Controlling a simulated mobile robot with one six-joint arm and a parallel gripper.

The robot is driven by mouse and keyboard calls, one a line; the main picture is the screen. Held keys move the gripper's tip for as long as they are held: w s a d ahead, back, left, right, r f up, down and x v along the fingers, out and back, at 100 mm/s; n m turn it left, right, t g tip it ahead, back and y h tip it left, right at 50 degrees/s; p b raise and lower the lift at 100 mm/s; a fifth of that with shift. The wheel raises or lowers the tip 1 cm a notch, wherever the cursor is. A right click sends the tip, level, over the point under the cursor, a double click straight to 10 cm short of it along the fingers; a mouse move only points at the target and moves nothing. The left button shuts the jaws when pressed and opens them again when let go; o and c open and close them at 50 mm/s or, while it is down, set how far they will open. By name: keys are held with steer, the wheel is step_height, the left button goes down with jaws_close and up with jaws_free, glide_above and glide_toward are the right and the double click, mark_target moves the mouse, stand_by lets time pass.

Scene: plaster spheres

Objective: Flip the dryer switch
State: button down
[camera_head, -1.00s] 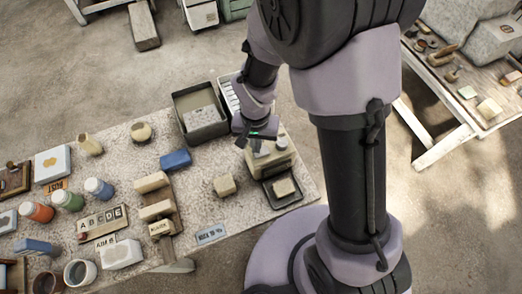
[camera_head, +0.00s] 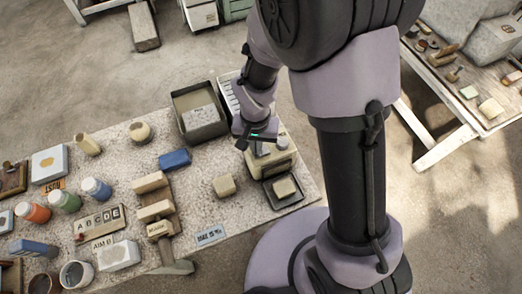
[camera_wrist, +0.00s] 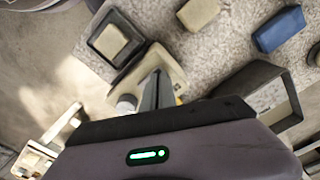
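A cream box-shaped device (camera_head: 283,162), which I take to be the dryer, stands at the right end of the speckled table (camera_head: 225,207). A pale round knob (camera_head: 283,142) sits on its top. In the wrist view the cream body (camera_wrist: 172,68) lies just beyond my fingers, with a pale round knob (camera_wrist: 127,103) at their left. My gripper (camera_head: 256,142) is over the device's left upper part. In the wrist view its fingers (camera_wrist: 156,90) look together, with nothing seen between them. I cannot tell whether they touch the device. The switch itself is not clearly visible.
A dark tray (camera_head: 284,188) with a cream block stands in front of the device. A deep grey bin (camera_head: 199,110) stands behind left. A cream block (camera_head: 224,186) and a blue block (camera_head: 175,159) lie left. Jars and signs fill the table's left part.

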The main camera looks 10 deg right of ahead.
step_height(320, 180, up, 7)
steer(key=p, duration=0.5)
stand_by(0.3)
steer(key=s+d+r+m+t+y+b, duration=0.1)
steer(key=s+d+r+t+b, duration=0.4)
steer(key=s+r+b, duration=0.6)
steer(key=shift+s+d+r+m+t+y+b, duration=0.25)
steer(key=shift+d+r+t+y+b, duration=0.2)
steer(key=shift+d+b, duration=0.4)
steer(key=shift+w, duration=0.1)
